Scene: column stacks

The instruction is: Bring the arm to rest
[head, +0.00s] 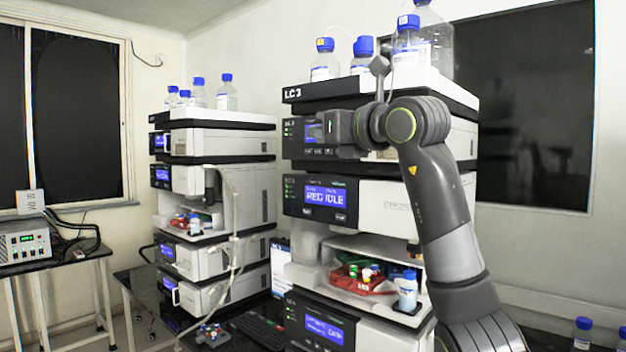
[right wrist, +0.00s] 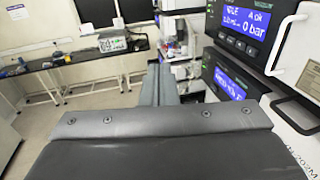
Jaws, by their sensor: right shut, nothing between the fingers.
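My right arm (head: 437,195) rises from the bottom right of the head view and bends at the wrist in front of the LC 3 stack (head: 375,195). My right gripper (head: 332,127) points left across the front of the stack's upper module, partly covering its display. The right wrist view shows the gripper's two grey fingers (right wrist: 163,72) closed together with nothing between them. From the head view I cannot tell whether the gripper touches the module front. My left gripper is not in view.
Blue-capped bottles (head: 363,55) stand on the stack. An open bay holds a red tray (head: 352,281) and a small bottle (head: 407,291) beside my arm. A second stack (head: 220,200) stands left. A side table (head: 55,262) carries a power unit (head: 25,243).

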